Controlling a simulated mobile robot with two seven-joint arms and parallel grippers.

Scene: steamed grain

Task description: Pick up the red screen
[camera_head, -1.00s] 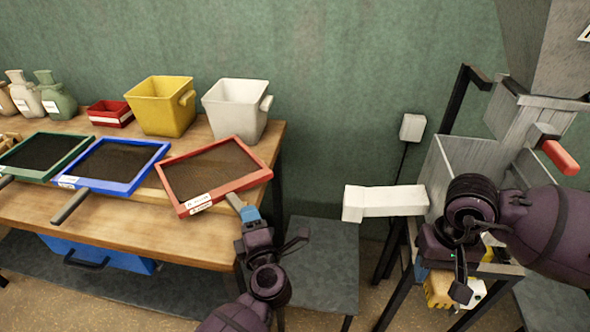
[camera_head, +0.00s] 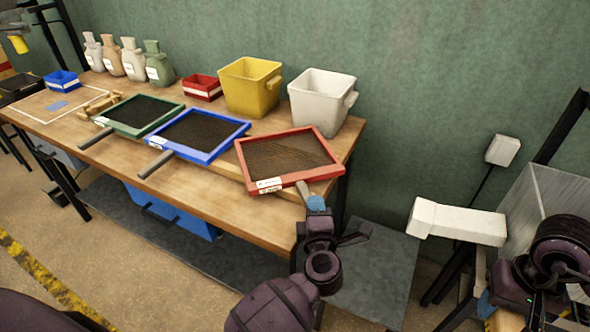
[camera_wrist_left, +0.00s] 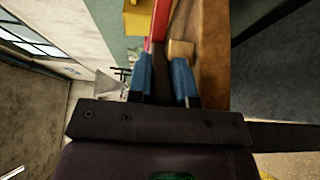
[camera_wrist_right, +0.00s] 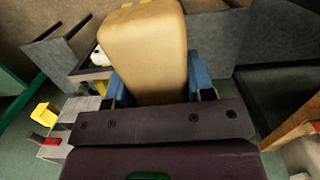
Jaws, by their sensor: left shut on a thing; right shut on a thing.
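The red screen (camera_head: 295,177) is a red-framed tray with dark mesh, lying at the right end of the wooden bench. Its short grey handle (camera_head: 304,192) points toward me over the front edge. My left gripper (camera_head: 317,204) is shut on that handle. In the left wrist view the red frame (camera_wrist_left: 159,22) shows beyond the blue fingertips. I cannot tell whether the screen is clear of the bench. My right gripper is at the lower right of the head view, its fingers mostly hidden there. In the right wrist view it (camera_wrist_right: 158,88) is shut on a tan block (camera_wrist_right: 145,45).
A blue screen (camera_head: 200,135) and a green screen (camera_head: 140,115) lie left of the red one. Yellow (camera_head: 250,88) and white (camera_head: 318,102) bins stand behind. A white chute (camera_head: 457,222) and grey machine are at right. A low grey platform (camera_head: 375,270) lies between.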

